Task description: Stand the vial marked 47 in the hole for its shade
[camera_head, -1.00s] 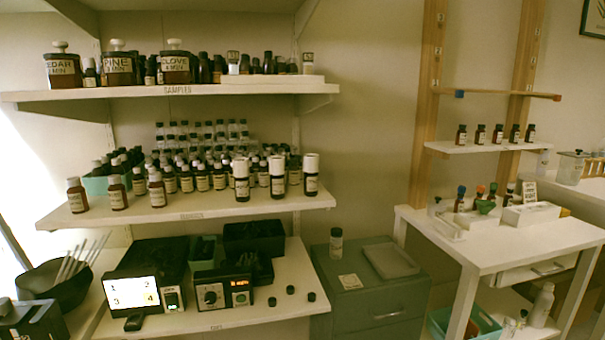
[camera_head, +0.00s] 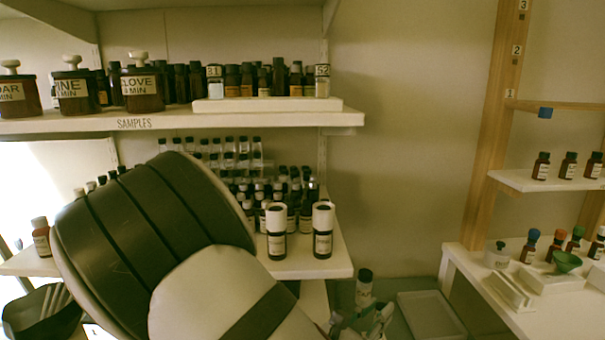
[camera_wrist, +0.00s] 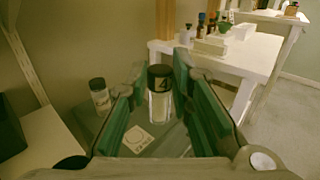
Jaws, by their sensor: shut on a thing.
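My gripper (camera_wrist: 160,88) is shut on a clear vial (camera_wrist: 160,106) with a black cap in the wrist view. A pale "4" shows on the cap; any further digit is not readable. The vial looks upright between the green finger pads. In the head view my gripper (camera_head: 366,322) is low, over the grey cabinet, and the held vial cannot be made out clearly. A long white rack (camera_head: 265,105) lies on the upper shelf, with a pale, number-capped vial at its left end (camera_head: 215,83) and another at its right end (camera_head: 322,82). Its holes are not visible.
Dark bottles crowd the upper shelf (camera_head: 240,122) behind the rack. Two white-capped bottles (camera_head: 323,240) stand at the middle shelf's edge. Wall right of the shelves is clear.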

